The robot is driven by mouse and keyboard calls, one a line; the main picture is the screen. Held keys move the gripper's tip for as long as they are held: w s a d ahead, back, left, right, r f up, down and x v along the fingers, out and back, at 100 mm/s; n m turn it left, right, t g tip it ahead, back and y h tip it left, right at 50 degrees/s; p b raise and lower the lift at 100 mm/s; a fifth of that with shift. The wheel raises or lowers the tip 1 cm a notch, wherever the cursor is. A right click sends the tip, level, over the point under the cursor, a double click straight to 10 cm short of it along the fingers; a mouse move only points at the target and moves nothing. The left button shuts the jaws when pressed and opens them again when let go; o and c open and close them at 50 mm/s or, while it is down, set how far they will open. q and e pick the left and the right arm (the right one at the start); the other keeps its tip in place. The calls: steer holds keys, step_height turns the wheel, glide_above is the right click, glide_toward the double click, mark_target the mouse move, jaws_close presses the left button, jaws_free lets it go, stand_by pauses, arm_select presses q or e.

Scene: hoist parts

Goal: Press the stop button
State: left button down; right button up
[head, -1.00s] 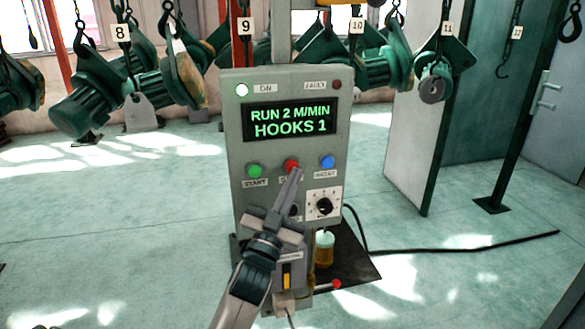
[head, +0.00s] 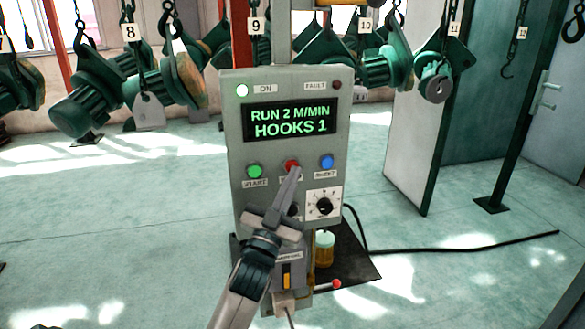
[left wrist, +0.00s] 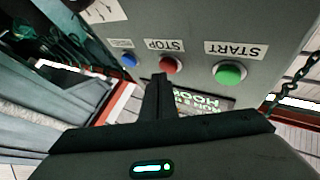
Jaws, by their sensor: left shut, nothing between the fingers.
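The grey control box (head: 240,120) stands upright in front of me, and its display reads "RUN 2 M/MIN HOOKS 1". The red stop button (head: 292,165) sits between the green start button (head: 254,171) and the blue reset button (head: 327,161). My left gripper (head: 296,172) is shut and empty, its tip at the lower edge of the red button and hiding most of its label. In the left wrist view the panel is upside down; the red button (left wrist: 171,65) is just beyond the fingertips (left wrist: 160,78). I cannot tell whether they touch. My right gripper is not seen.
A dial (head: 324,205) sits below the blue button. Green hoists (head: 95,100) hang from numbered hooks behind the box. A black cable (head: 450,248) runs over the floor to the right. A grey door panel (head: 415,120) stands at the right.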

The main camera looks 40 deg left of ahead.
arm_select(q)
steer(key=shift+w+a, duration=0.3)
stand_by(0.8)
stand_by(0.3)
steer(key=shift+s+d, duration=0.55)
steer(key=shift+d, duration=0.1)
steer(key=shift+s+d+p, duration=0.7)
steer(key=shift+s+d, duration=0.95)
steer(key=shift+d, duration=0.25)
steer(key=shift+f, duration=0.1)
